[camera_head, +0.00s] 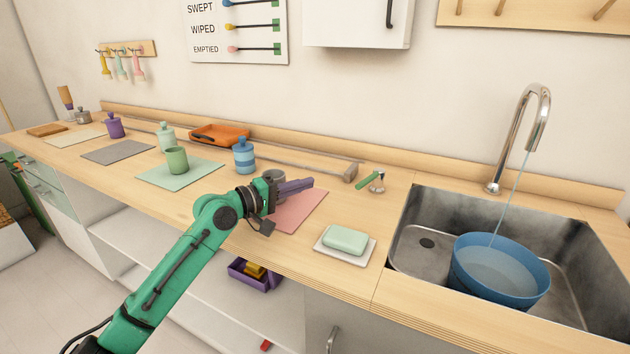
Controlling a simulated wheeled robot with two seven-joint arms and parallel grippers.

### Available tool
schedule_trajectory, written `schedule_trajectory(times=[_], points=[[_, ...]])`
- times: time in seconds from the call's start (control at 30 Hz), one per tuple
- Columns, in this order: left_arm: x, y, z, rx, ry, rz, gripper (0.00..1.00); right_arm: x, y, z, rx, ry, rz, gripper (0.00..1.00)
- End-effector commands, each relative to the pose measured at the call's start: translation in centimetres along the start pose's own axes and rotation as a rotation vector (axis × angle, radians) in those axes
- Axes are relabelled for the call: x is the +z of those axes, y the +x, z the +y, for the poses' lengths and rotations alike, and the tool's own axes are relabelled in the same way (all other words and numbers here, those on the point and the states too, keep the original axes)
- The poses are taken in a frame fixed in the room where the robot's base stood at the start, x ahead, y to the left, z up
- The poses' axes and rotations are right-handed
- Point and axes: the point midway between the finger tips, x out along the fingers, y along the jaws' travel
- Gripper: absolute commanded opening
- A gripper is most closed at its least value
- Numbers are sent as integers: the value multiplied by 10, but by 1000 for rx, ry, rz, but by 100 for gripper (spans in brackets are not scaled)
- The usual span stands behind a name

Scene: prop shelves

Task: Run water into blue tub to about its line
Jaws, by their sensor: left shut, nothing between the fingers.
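The blue tub (462,268) sits in the steel sink at the right. A thin stream of water (510,200) runs from the curved metal tap (541,105) into it. Water (492,266) lies inside the tub, its surface below the rim; I cannot make out a fill line. A green lever on a metal base (368,180) stands on the counter left of the sink. My left gripper (308,183) is shut and empty above the pink mat (306,213), left of the lever and apart from it. My right gripper is out of view.
A soap bar (345,238) on a white dish lies between my left gripper and the sink. A blue striped jar (243,156), a green cup (177,160) and an orange tray (220,133) stand further left. A long-handled tool (320,165) lies along the back.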

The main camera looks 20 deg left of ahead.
Motion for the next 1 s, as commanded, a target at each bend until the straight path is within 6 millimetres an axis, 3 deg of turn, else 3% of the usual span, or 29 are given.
schedule_trajectory(times=[0.5, 0.7, 1.0], points=[[2, 100, 6, 3, 6, 2, 0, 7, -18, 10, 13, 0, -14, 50], [31, 104, 4, 3, 6, 4, 0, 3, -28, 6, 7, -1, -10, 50], [36, 105, 3, 4, 7, 6, 0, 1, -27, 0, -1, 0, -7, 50]])
